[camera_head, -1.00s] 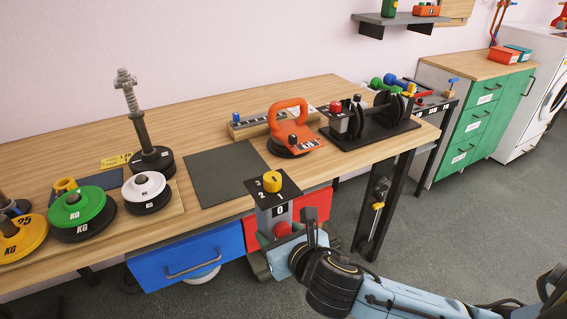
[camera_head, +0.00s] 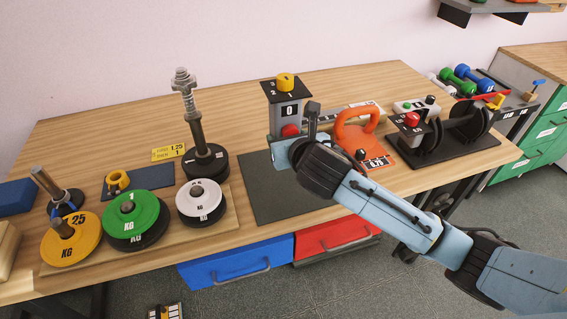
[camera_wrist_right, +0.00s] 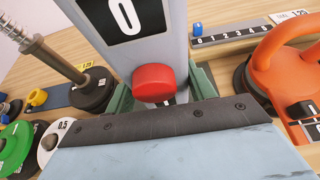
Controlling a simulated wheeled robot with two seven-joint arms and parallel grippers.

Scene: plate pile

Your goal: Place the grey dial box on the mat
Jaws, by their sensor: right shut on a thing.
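The grey dial box (camera_head: 286,109), with a yellow dial on top, a black "0" panel and a red button, is upright in my right gripper (camera_head: 288,138). It appears over the back right part of the dark grey mat (camera_head: 262,192); I cannot tell whether its base touches anything. The wrist view shows the box (camera_wrist_right: 172,30) close up, between green finger pads on both sides. My gripper and forearm hide its lower part and some of the mat. My left gripper is not in view.
An orange-handled device (camera_head: 350,130) stands just right of the mat. Left of it are white (camera_head: 201,197), green (camera_head: 130,215) and yellow (camera_head: 70,245) weight plates on a board, and a dark post (camera_head: 198,135). A black rack (camera_head: 455,138) stands farther right.

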